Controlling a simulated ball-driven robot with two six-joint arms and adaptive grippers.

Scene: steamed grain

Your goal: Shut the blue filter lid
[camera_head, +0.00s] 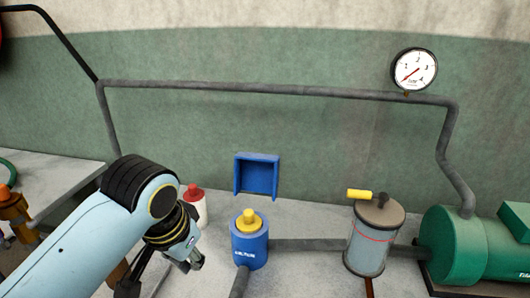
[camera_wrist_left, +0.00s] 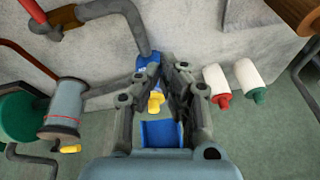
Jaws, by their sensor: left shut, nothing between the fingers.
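The blue filter (camera_head: 249,248) is an upright cylinder on the bench, with a yellow knob (camera_head: 249,219) on its top. I cannot tell from here how far its lid is shut. My left gripper (camera_head: 194,262) is left of the filter, apart from it, with its fingers shut and empty. In the left wrist view the blue filter (camera_wrist_left: 148,73) and yellow knob (camera_wrist_left: 155,101) show between and beyond the fingers of the left gripper (camera_wrist_left: 157,68), which hide part of the filter. My right gripper is not in view.
A blue open-fronted holder (camera_head: 257,177) is on the wall behind the filter. A grey canister (camera_head: 367,246) with a yellow handle (camera_head: 358,194) and a green motor (camera_head: 460,250) stand to the right. A red-capped white bottle (camera_head: 199,211) stands behind my gripper. Grey pipes join the filter.

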